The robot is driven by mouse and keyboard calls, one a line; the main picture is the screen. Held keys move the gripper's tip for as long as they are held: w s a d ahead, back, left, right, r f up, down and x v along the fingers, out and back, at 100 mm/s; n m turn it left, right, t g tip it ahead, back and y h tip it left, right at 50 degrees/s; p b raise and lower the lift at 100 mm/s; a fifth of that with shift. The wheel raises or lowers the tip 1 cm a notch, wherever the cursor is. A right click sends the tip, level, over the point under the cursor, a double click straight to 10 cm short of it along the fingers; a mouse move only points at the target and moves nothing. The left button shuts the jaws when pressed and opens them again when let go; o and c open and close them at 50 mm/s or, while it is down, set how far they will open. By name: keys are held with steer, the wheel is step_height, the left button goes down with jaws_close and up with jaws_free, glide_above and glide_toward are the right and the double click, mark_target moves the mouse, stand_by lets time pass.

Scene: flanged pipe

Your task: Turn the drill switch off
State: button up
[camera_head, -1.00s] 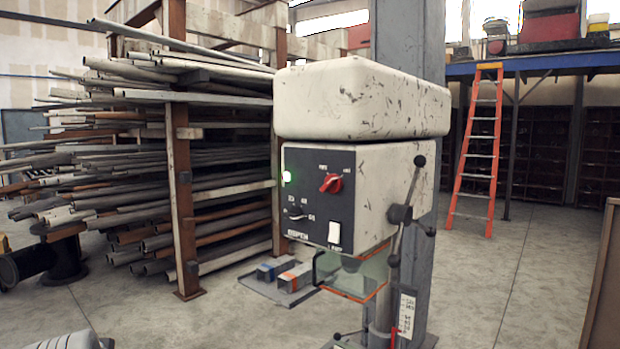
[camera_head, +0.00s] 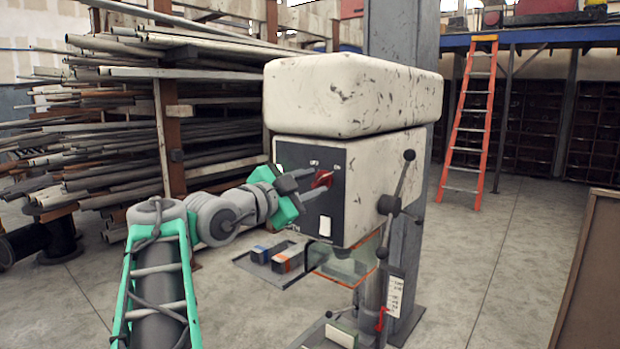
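The drill press head (camera_head: 355,170) is worn cream with a dark control panel on its front. The red rotary switch (camera_head: 322,178) sits high on the panel, with small white marks above it. My gripper (camera_head: 312,179) reaches in from the left, and its two grey fingers are at the switch with a gap between them. I cannot tell whether they touch or clamp it. My gripper and arm hide the left part of the panel, where the green lamp and smaller switch are. A white rectangular switch (camera_head: 325,225) shows lower on the panel.
A lever handle (camera_head: 398,190) sticks out on the head's right side. A clear guard (camera_head: 345,264) with orange edges hangs below. A pipe rack (camera_head: 167,135) stands behind on the left. Open floor (camera_head: 490,250) lies to the right, before an orange ladder (camera_head: 470,125).

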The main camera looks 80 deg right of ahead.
steer(key=shift+c, duration=0.2)
jaws_close()
stand_by(0.5)
